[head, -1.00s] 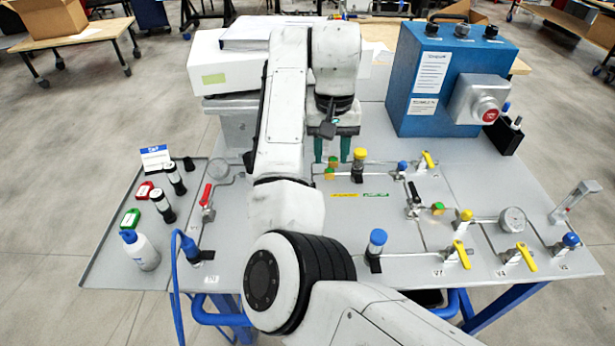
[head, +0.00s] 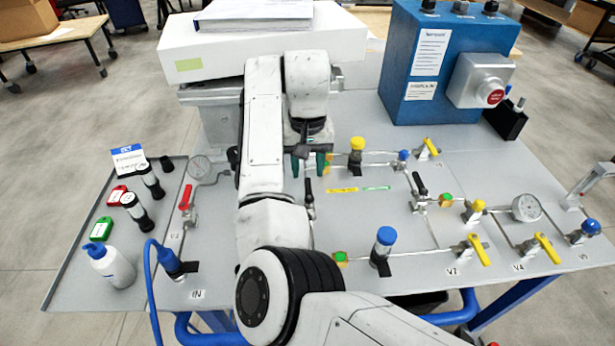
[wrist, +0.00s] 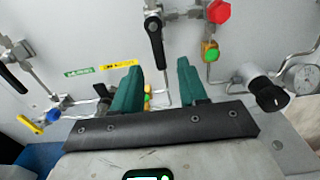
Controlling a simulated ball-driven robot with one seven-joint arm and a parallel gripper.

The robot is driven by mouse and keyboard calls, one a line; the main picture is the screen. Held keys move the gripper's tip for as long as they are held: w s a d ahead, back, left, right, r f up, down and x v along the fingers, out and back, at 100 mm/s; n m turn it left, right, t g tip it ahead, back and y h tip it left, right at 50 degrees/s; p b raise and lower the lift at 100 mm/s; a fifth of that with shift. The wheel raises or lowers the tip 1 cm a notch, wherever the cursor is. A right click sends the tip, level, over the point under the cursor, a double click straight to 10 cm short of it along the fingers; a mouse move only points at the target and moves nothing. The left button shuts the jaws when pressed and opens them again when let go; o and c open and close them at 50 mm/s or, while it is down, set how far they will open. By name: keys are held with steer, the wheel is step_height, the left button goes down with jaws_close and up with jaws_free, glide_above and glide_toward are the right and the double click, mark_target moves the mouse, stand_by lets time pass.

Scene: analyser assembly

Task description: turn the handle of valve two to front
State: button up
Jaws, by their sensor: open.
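A valve with a black lever handle (head: 308,188) stands on the grey panel in front of my gripper; its lever points toward the back of the bench. Its label is hidden or unreadable, so I cannot tell its number. My gripper (head: 309,167) points down, open and empty. In the wrist view, the black handle (wrist: 156,42) runs down toward the gap between the green fingertips (wrist: 158,70). The handle's end shows close to this gap; contact is not visible. A second black-handled valve (head: 420,185) is further right, and a red-handled valve (head: 186,197) is at left.
A yellow-capped fitting (head: 357,147) stands just right of my gripper. A blue-capped fitting (head: 384,240) and yellow-handled valves (head: 478,250) are at front right. A blue box (head: 445,60) and a white box (head: 265,45) stand behind. My arm covers part of the panel.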

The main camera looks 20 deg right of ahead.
mark_target(308, 184)
steer(key=shift+f, duration=1.8)
steer(key=shift+c, duration=0.3)
jaws_close()
